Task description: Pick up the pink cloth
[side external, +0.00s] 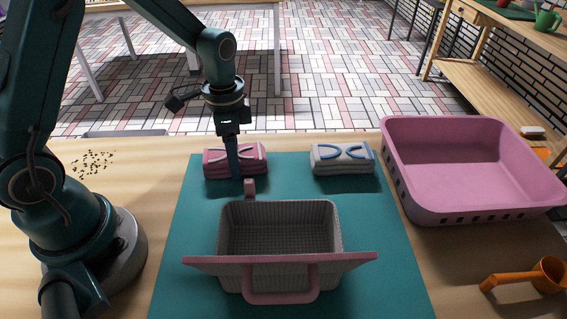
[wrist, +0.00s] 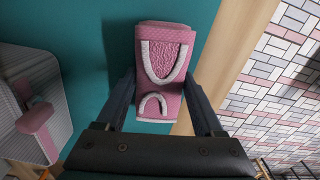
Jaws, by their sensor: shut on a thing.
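The pink cloth (side external: 251,162) is a folded bundle with white trim at the back left of the teal mat. In the wrist view the pink cloth (wrist: 166,62) lies between the two fingers, with white curved bands on its top. My gripper (side external: 236,172) points down at the cloth, with one finger in front of its near side. In the wrist view my gripper (wrist: 160,85) has a finger on each side of the cloth's lower part and is shut on it. The cloth appears to rest at mat level; any gap beneath it cannot be told.
A white cloth with blue trim (side external: 342,158) lies to the right on the teal mat (side external: 190,230). A grey basket with pink handles (side external: 280,215) stands in front. A pink bin (side external: 470,165) is at the right, with an orange scoop (side external: 525,277) near it.

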